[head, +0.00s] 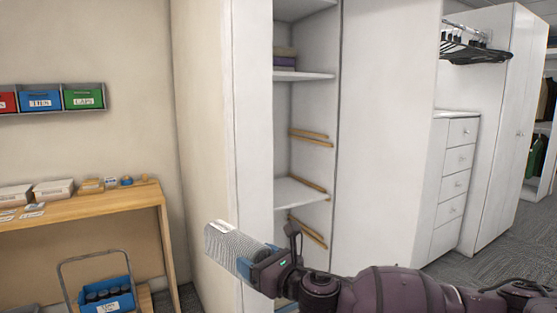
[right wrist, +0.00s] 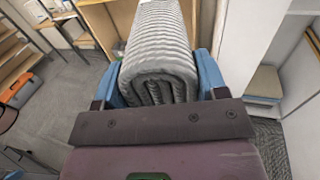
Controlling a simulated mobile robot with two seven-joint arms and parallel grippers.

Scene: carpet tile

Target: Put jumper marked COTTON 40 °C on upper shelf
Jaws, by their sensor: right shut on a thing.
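A grey ribbed jumper, folded into a thick bundle (head: 226,243), is held in my right gripper (head: 262,266) in front of the open white cupboard. A small white label shows on its upper end, too small to read. In the right wrist view the folded jumper (right wrist: 160,45) sits between the two blue fingers, its rolled layers facing the camera. The upper shelf (head: 305,76) in the cupboard bears a small stack of folded purple and olive cloth (head: 285,60) at its left. The jumper is lower than this shelf and outside the cupboard. My left gripper is not in view.
A lower shelf (head: 300,192) looks bare, with wooden rails (head: 310,137) on the cupboard's side wall. A wooden table (head: 90,208) with boxes stands left, a trolley with a blue crate (head: 104,295) below it. White drawers (head: 453,172) stand right.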

